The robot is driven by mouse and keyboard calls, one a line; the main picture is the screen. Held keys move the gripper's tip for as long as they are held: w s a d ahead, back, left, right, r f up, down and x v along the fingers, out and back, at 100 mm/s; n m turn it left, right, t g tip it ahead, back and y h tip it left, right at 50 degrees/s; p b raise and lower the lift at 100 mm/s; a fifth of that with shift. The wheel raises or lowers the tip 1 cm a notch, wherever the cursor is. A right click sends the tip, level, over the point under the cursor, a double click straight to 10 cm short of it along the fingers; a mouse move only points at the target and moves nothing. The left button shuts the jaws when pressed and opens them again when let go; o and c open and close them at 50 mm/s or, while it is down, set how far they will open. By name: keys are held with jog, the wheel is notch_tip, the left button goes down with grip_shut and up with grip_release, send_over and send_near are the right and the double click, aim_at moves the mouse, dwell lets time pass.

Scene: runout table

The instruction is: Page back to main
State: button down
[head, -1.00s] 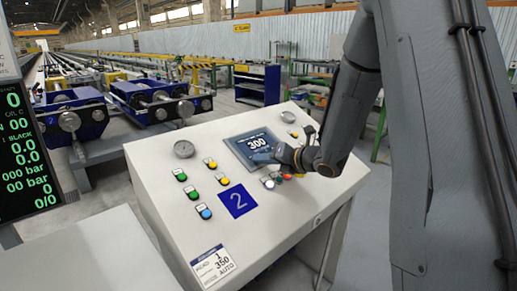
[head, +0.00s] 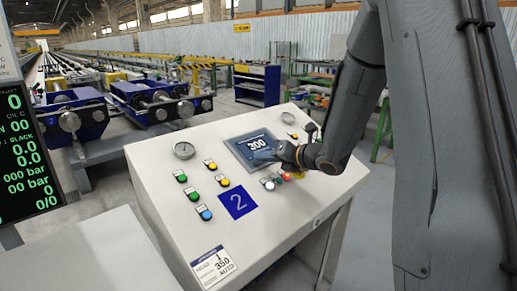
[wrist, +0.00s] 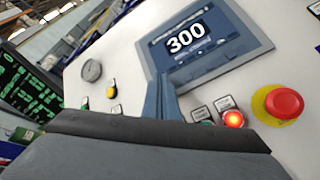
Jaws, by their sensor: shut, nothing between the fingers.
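The control panel's screen (head: 255,144) sits on the sloped white console; in the wrist view the screen (wrist: 210,42) shows a large 300, its smaller text too small to read. My gripper (head: 266,158) is shut and empty. No page button can be made out; the fingers hide part of the screen's lower edge.
A lit red button (wrist: 233,119) and a red mushroom knob on a yellow base (wrist: 284,103) lie right of my fingers. Several green, yellow and blue buttons and a gauge (head: 184,151) are on the console left of the screen.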

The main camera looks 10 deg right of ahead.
jog(key=shift+r, duration=0.15)
jog(key=r+p, duration=0.1)
jog(key=s+d+r+p, duration=0.1)
jog(key=r, duration=0.1)
jog(key=s+r+p, duration=0.1)
jog(key=r, duration=0.1)
jog(key=shift+s+d+r, duration=0.1)
jog(key=shift+d, duration=0.05)
dwell(3.0)
